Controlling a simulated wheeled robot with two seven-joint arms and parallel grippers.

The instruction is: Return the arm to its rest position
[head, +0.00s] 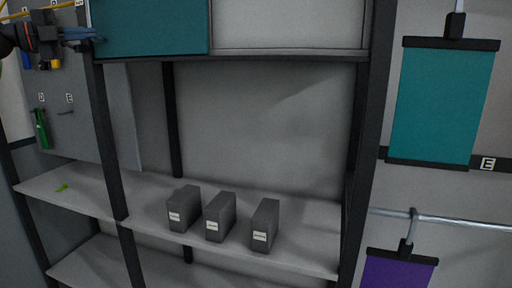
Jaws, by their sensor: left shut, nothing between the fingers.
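My left gripper (88,35) shows at the upper left, its arm coming in from the left edge. Its fingers are shut and empty. They point right, in front of the dark shelf post and the lower left corner of a teal panel (150,27). I cannot tell whether they touch the panel. My right gripper is not in view.
A grey shelf (290,218) holds several dark grey boxes, one here (183,208), and a small green piece (62,187). A pegboard (80,130) with a green tool (42,128) stands behind left. Teal (435,105) and purple (398,272) sheets hang at right.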

